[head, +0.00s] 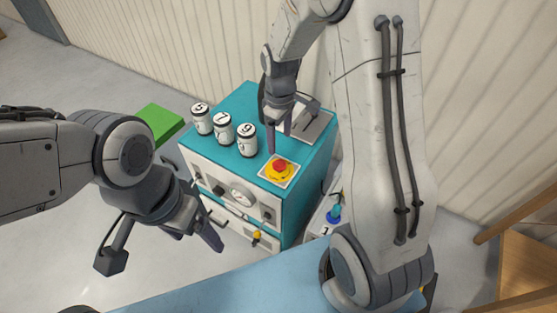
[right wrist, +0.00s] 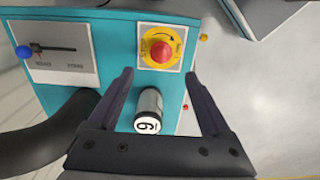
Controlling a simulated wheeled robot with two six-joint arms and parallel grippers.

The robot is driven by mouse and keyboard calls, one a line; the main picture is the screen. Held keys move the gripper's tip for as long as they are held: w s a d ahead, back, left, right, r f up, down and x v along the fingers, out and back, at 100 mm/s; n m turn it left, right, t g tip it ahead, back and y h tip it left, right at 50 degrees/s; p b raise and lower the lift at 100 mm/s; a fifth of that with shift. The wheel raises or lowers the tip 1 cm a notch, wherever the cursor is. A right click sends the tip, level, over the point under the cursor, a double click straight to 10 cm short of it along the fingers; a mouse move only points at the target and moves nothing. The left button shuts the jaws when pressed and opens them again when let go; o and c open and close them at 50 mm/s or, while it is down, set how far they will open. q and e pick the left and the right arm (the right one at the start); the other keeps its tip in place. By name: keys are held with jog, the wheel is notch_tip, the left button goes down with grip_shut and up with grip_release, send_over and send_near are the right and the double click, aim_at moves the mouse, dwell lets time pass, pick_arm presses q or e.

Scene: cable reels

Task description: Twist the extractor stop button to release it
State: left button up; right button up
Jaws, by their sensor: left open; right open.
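The extractor stop button (head: 279,166) is a red mushroom knob on a yellow disc and white plate, on top of the teal cabinet (head: 318,160) near its front edge. In the right wrist view the red button (right wrist: 161,51) lies just beyond my fingertips, centred between them, with curved arrows on the yellow disc. My right gripper (head: 279,142) is open and empty, pointing down above the cabinet top behind the button; its fingers also show in the right wrist view (right wrist: 160,76). My left gripper (head: 205,232) is open and empty, in front of the cabinet at left.
Several white numbered canisters (head: 223,130) stand left of the button; canister 9 (right wrist: 149,108) appears between my right fingers in the wrist view. A slider panel (right wrist: 57,50) with a blue knob is on the cabinet top. A green block (head: 155,124) lies behind left.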

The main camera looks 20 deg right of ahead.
aim_at(279, 163)
notch_tip(279, 163, down, 10)
jog(key=shift+s+r+b, duration=0.1)
jog(key=shift+r+b, duration=0.05)
jog(key=shift+b, duration=0.45)
